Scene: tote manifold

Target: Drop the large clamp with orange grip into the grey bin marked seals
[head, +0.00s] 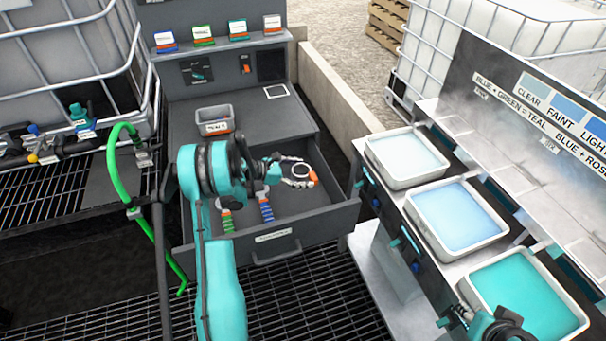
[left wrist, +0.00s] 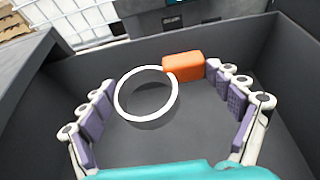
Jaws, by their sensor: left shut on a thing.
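The large clamp is a pale ring (head: 293,168) with an orange grip (head: 313,177), at the open drawer (head: 340,212). In the left wrist view the ring (left wrist: 119,98) and orange grip (left wrist: 184,66) lie between the fingertips of my left gripper (left wrist: 160,78). My left gripper (head: 285,176) is shut on the clamp across its width. Whether the clamp touches the drawer floor I cannot tell. The grey bin (head: 213,115) stands on the cabinet top behind the drawer, its small front label hard to read. My right gripper (head: 462,315) is partly visible at bottom right; its fingers are unclear.
Several labelled containers line the upper shelf (head: 220,42). Trays of tinted liquid (head: 405,182) stand at right. A green hose (head: 118,180) hangs at left.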

